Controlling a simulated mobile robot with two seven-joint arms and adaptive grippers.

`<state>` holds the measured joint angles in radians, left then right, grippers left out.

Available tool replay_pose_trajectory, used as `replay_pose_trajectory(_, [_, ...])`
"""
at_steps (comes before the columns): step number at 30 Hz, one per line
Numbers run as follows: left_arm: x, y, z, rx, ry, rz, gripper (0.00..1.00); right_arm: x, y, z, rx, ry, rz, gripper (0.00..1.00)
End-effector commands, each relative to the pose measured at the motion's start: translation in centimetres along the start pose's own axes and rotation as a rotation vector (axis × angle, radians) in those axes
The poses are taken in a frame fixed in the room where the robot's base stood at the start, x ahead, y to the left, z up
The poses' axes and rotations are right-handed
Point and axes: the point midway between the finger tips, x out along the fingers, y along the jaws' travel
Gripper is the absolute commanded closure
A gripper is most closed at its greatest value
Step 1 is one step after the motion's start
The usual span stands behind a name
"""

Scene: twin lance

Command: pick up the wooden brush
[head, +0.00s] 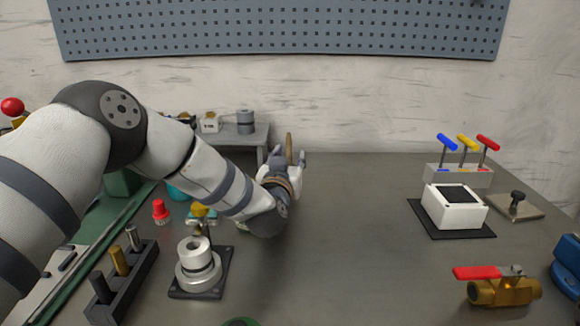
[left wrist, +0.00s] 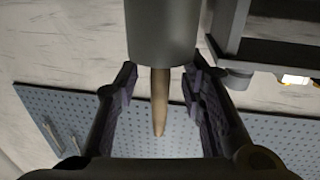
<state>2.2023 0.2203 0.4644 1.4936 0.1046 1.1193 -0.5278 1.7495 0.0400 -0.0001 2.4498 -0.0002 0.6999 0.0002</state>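The wooden brush shows as a slim brown handle (head: 289,148) standing up at my left gripper, near the back of the bench. In the left wrist view, the handle (left wrist: 160,103) sticks out of a grey cylinder (left wrist: 162,30). The brush's other end is hidden. My left gripper (head: 290,164) is open, its dark fingers (left wrist: 160,92) on either side of the handle with a gap on both sides. My right gripper is not in view.
A small grey shelf (head: 263,140) stands behind my left arm. A pump-like device (head: 198,267) and a peg rack (head: 122,290) are at front left. A brass valve (head: 503,291) and a white box (head: 454,208) are at right. The middle bench is clear.

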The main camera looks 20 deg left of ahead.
Motion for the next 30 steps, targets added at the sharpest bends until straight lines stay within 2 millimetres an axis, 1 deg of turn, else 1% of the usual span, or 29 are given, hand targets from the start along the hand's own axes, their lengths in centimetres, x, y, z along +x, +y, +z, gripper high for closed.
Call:
replay_pose_trajectory(4, [0.0, 0.0, -0.4, -0.001, 0.005, 0.000, 0.64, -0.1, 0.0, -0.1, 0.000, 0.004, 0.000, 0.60])
replay_pose_trajectory(5, [0.0, 0.0, -0.4, -0.001, 0.005, 0.000, 0.66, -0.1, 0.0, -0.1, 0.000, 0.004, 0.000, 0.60])
replay_pose_trajectory(6, [0.0, 0.0, -0.4, -0.001, 0.005, 0.000, 0.75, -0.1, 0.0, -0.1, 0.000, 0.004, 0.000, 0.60])
replay_pose_trajectory(8, [0.0, 0.0, -0.4, 0.000, 0.005, 0.000, 0.89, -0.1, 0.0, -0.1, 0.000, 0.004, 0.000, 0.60])
replay_pose_trajectory(9, [0.0, 0.0, -0.4, 0.000, 0.005, 0.000, 0.98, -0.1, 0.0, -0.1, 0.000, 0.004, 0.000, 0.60])
replay_pose_trajectory(10, [0.0, 0.0, -0.4, 0.000, 0.005, 0.000, 1.00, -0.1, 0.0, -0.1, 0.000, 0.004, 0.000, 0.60])
replay_pose_trajectory(18, [0.0, 0.0, -0.4, 0.000, 0.004, 0.000, 1.00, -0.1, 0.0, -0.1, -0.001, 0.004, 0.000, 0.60])
replay_pose_trajectory(20, [0.0, 0.0, -0.7, -0.001, 0.005, 0.000, 1.00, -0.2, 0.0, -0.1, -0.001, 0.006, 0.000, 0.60])
replay_pose_trajectory(23, [-0.1, 0.1, -2.6, 0.000, 0.010, 0.001, 1.00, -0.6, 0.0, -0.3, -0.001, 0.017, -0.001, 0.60])
replay_pose_trajectory(24, [-0.1, 0.1, -3.8, 0.000, 0.014, 0.001, 1.00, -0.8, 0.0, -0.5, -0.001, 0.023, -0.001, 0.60])
replay_pose_trajectory(27, [-0.1, 0.2, -6.7, -0.001, 0.016, 0.001, 1.00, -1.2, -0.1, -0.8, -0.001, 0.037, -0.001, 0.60])
replay_pose_trajectory(30, [-0.2, 0.3, -8.8, -0.001, 0.012, 0.001, 1.00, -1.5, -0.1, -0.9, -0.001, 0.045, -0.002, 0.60])
